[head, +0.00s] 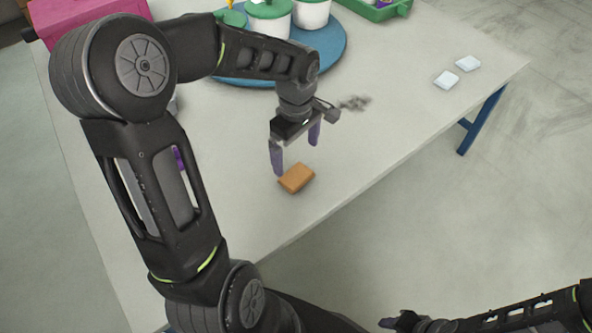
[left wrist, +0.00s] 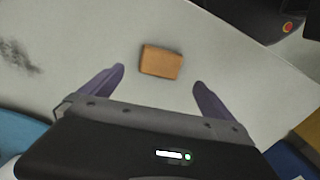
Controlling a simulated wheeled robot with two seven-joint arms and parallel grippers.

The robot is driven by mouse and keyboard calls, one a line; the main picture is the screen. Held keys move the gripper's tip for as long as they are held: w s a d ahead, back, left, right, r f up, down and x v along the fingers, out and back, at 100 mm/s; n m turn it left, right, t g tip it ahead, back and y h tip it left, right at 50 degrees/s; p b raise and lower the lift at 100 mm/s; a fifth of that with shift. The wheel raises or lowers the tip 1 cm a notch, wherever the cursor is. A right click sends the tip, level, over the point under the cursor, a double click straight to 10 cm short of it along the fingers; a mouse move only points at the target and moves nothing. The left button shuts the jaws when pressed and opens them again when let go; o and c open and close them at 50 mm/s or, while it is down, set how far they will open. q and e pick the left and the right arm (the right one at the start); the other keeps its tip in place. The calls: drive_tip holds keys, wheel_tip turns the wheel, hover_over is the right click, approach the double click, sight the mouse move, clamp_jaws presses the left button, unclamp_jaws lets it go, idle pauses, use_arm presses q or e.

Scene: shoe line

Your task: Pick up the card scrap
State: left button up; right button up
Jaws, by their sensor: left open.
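The card scrap (head: 297,179) is a small orange-brown piece lying on the pale table near its front edge. In the left wrist view the card scrap (left wrist: 161,62) lies just beyond the gap between the fingertips, roughly centred. My left gripper (head: 296,158) is open and empty, pointing down close to the scrap on its far side in the head view. Its two purple fingers also show in the left wrist view (left wrist: 159,78), apart from the scrap. My right gripper (head: 402,321) is at the bottom edge of the head view, off the table; its jaw opening is unclear.
A blue round mat (head: 336,48) holds white pots with green lids (head: 312,12) at the back. A green tray (head: 385,12) and a pink box (head: 75,12) stand at the far edge. Two white blocks (head: 446,80) lie at right. A dark smudge (head: 355,102) marks the table.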

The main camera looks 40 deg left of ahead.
sight(295, 173)
use_arm(q)
drive_tip(key=shift+f, duration=1.4)
drive_tip(key=shift+a+f+b, duration=0.2)
drive_tip(key=shift+f+b, duration=0.4)
drive_tip(key=shift+f, duration=2.05)
drive_tip(key=shift+c, duration=0.6)
drive_tip(key=c, duration=1.2)
